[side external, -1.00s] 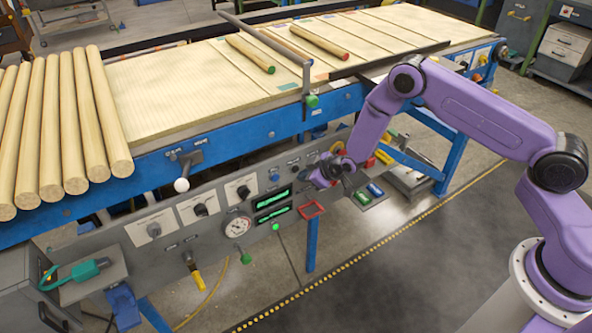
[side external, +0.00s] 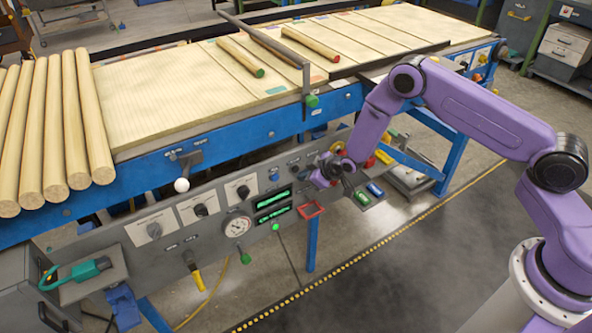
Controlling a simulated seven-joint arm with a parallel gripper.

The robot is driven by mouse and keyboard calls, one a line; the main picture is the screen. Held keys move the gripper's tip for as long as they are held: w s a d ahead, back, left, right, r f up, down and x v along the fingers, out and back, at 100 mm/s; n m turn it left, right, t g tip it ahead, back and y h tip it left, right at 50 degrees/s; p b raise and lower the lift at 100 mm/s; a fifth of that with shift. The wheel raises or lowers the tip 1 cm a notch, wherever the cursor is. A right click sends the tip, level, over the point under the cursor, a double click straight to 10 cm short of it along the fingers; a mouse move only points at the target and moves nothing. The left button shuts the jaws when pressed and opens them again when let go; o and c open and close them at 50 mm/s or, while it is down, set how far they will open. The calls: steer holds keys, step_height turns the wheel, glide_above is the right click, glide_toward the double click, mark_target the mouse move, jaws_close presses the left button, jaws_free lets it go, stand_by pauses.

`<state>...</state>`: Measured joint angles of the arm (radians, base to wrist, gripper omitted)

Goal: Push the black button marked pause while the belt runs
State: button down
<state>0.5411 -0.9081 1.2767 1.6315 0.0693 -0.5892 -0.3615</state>
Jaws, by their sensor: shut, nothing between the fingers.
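The control panel (side external: 160,215) runs along the front of the belt frame, with dials, a gauge, green-lit displays and small knobs. Small dark controls (side external: 295,168) sit just left of my gripper; the pause marking cannot be read, and I cannot tell which one is the pause button. My gripper (side external: 338,182) is shut and empty in front of the panel's right part, hiding some of it. I cannot tell whether it touches the panel. The pale belt (side external: 180,88) carries short turned wood pieces (side external: 239,56), one with a red end (side external: 318,46).
Several long dowels (side external: 75,120) lie at the belt's left end. A dark bar (side external: 262,38) crosses over the belt. A red square frame (side external: 312,209) sticks out below my gripper. A white-knobbed lever (side external: 182,185) juts out at the left. Floor in front is clear.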

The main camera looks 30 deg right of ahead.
steer(key=shift+w, duration=0.2)
stand_by(0.5)
steer(key=shift+w, duration=0.6)
stand_by(0.9)
steer(key=shift+s, duration=0.8)
steer(key=shift+s, duration=2.5)
